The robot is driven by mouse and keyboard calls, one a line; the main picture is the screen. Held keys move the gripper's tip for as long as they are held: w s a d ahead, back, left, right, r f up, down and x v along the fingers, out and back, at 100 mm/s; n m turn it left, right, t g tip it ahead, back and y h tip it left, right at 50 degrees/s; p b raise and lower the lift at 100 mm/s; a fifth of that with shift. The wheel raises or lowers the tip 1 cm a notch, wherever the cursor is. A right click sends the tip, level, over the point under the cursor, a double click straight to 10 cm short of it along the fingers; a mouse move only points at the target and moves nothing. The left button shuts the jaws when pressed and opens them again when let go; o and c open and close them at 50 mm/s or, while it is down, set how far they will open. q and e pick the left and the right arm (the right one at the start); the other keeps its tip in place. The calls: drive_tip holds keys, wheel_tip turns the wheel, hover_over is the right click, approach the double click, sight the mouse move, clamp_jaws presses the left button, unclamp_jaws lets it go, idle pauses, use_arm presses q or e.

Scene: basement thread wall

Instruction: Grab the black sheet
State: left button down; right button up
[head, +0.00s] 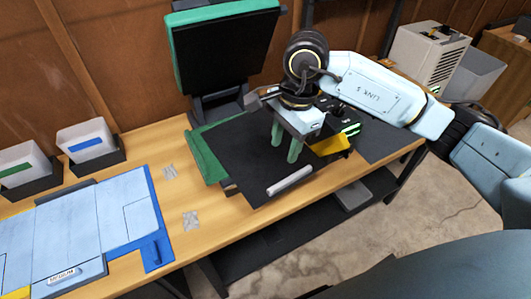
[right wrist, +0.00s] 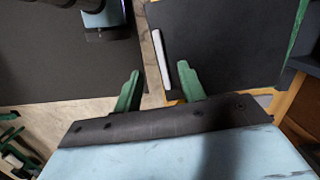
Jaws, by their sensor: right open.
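The black sheet (head: 237,160) lies on a green-edged base on the wooden table, under the raised panel, with a white strip (head: 289,181) along its front edge. My right gripper (head: 284,152) is in front of part of the sheet in the head view, its two green fingers apart and pointing down. In the right wrist view the gripper (right wrist: 158,68) is open and empty, with the sheet (right wrist: 225,45) beyond its right finger and the white strip between its fingers. I cannot tell whether the fingers touch the sheet. My left gripper is not in view.
A raised black panel with a green edge (head: 168,50) stands behind the sheet. A yellow part (head: 330,146) is beside my right gripper. A blue-edged board (head: 157,250) and two white bins (head: 86,140) are at left. A dark shelf (head: 270,247) runs below the table.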

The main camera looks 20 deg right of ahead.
drive_tip(key=d+h, duration=0.2)
drive_tip(key=d, duration=0.1)
hover_over(291, 178)
drive_tip(key=f, duration=0.6)
drive_tip(key=shift+w+d+f, duration=0.1)
drive_tip(key=shift+d+f, duration=0.1)
drive_tip(key=shift+f, duration=0.15)
drive_tip(key=shift+a+f+p, duration=0.2)
drive_tip(key=shift+f+p, duration=0.45)
drive_tip(key=shift+f, duration=2.35)
drive_tip(key=shift+c, duration=0.3)
clamp_jaws()
